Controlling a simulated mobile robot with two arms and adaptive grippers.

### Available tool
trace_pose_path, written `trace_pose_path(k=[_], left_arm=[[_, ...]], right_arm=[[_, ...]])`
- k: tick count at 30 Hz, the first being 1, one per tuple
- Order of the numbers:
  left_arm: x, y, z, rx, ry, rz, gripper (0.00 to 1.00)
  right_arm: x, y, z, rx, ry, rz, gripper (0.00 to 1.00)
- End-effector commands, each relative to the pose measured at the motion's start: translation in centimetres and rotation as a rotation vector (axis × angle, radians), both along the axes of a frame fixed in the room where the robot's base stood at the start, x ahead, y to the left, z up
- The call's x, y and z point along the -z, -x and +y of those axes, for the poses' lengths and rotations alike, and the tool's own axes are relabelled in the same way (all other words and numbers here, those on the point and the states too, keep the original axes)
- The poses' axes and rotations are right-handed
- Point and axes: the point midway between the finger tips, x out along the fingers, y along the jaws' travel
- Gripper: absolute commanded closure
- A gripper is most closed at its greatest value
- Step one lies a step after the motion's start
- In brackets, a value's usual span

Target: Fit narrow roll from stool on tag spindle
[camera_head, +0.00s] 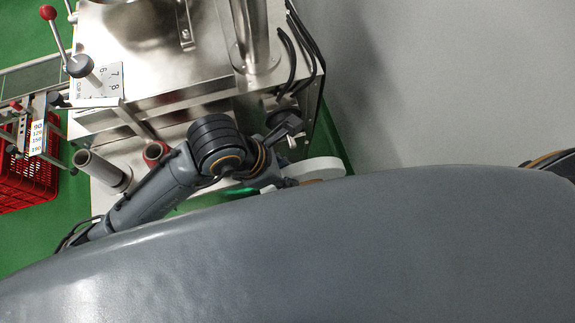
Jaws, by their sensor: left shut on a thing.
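My left arm comes in from the left, and its gripper (284,183) is largely hidden behind my own grey body at the bottom. The gripper is shut on a white, narrow roll (320,167), whose upper part shows past my body's edge. I cannot tell which is the tag spindle. The roll is to the right of both and apart from them. The stool cannot be made out. My right gripper is out of view.
A red crate (28,170) sits on the green floor at far left. A bare grey area (450,80) lies at upper right.

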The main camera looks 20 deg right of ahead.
Motion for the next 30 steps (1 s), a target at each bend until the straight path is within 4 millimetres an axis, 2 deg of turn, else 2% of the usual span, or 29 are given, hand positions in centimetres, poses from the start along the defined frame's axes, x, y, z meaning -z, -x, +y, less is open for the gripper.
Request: trace_pose_path(k=[5, 18, 30], left_arm=[[0.0, -1.0, -0.1, 0.0, 0.004, -0.003, 1.0], [0.0, -4.9, 0.1, 0.0, 0.003, -0.002, 1.0], [-0.1, -5.8, 0.1, 0.0, 0.005, -0.002, 1.0]], right_arm=[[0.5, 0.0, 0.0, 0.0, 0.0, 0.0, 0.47], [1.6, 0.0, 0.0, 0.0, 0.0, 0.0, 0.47], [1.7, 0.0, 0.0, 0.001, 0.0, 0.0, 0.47]])
